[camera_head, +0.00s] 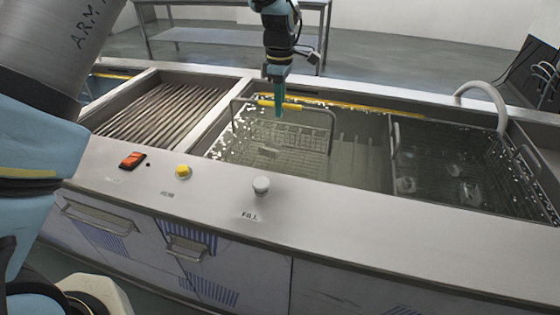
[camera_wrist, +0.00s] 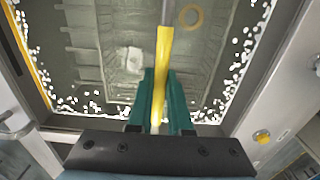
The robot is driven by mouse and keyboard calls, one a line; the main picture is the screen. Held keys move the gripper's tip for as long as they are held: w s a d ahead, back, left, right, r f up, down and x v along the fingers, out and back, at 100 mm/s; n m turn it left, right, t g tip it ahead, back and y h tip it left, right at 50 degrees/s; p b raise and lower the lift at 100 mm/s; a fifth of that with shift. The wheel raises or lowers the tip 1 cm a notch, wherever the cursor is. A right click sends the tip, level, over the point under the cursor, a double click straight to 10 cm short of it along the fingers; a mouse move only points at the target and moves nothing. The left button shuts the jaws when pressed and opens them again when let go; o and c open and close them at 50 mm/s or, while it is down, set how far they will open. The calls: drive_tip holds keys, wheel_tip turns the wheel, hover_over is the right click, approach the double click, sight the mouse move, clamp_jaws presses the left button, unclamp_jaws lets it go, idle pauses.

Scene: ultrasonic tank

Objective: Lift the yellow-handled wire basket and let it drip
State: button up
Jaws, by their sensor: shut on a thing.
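The wire basket (camera_head: 262,148) sits in the liquid of the left tank bay, its mesh below the surface. Its bail handle rises above the liquid and has a yellow grip (camera_head: 268,103). My gripper (camera_head: 279,108) reaches down from above, its green fingers shut on the yellow grip. In the wrist view the yellow grip (camera_wrist: 163,60) runs up between the green fingers (camera_wrist: 160,105). The basket (camera_wrist: 125,45) lies beneath, with a pale object and a yellow ring (camera_wrist: 191,15) seen in or under it.
A slatted drain rack (camera_head: 160,108) lies left of the tank. A second, dark basket (camera_head: 470,165) is in the right bay, with a grey curved pipe (camera_head: 482,88) above it. The front panel carries a red switch (camera_head: 132,160), yellow button (camera_head: 183,172) and white knob (camera_head: 261,185).

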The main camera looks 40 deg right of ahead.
drive_tip(key=shift+r, duration=0.1)
clamp_jaws()
drive_tip(key=shift+r, duration=0.4)
wheel_tip(320, 180, up, 22)
drive_tip(key=p, duration=0.2)
drive_tip(key=shift+f+p, duration=0.2)
drive_tip(key=shift+p, duration=0.2)
idle(0.3)
idle(5.3)
